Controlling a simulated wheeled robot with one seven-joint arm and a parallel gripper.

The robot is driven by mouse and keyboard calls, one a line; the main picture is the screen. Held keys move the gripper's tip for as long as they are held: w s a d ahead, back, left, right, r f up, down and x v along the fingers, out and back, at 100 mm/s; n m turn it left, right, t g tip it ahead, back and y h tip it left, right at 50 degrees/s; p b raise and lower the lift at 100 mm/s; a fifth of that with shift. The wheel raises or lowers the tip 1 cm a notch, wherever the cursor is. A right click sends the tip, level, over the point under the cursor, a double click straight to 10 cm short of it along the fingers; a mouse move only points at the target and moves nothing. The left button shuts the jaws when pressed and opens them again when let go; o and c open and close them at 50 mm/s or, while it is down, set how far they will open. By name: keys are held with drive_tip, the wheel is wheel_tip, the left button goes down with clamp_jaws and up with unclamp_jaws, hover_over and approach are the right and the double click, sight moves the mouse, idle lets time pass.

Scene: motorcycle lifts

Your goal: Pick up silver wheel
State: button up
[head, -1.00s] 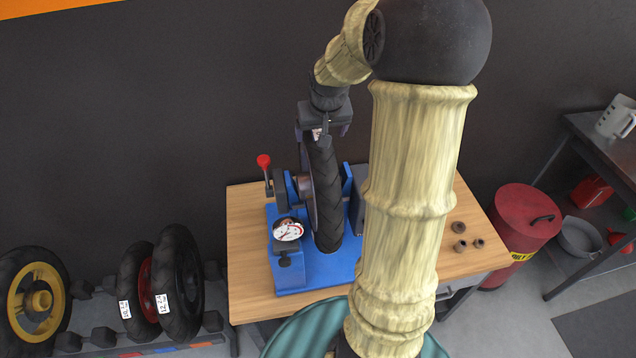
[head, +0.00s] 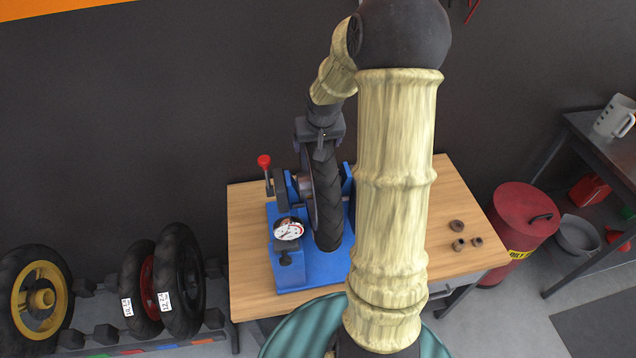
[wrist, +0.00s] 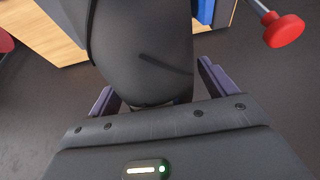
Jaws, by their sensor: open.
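The wheel on the blue stand has a black tyre (head: 326,205) and stands upright; only a sliver of its greyish rim shows at the left side, so its silver colour is hard to confirm. My gripper (head: 318,150) is at the top of this tyre, pointing down. In the wrist view the tyre (wrist: 145,55) lies between the two purple-grey fingers of my gripper (wrist: 155,78). The fingers are spread and a gap shows on the right side of the tyre; contact on the left cannot be told.
The blue stand (head: 298,275) with a dial gauge (head: 288,230) and a red-knobbed lever (head: 264,162) sits on a wooden table (head: 250,235). Several small dark rings lie at the table's right. A yellow-rimmed wheel (head: 40,300) and others stand lower left. A red bin (head: 520,220) is right.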

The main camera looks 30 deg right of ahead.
idle(0.4)
drive_tip(key=c, duration=1.7)
drive_tip(key=shift+w+r, duration=0.1)
drive_tip(key=shift+r, duration=0.1)
clamp_jaws()
drive_tip(key=shift+w+d+r, duration=0.1)
drive_tip(key=shift+r, duration=0.6)
wheel_tip(320, 180, up, 17)
drive_tip(key=b, duration=0.1)
drive_tip(key=shift+f, duration=0.15)
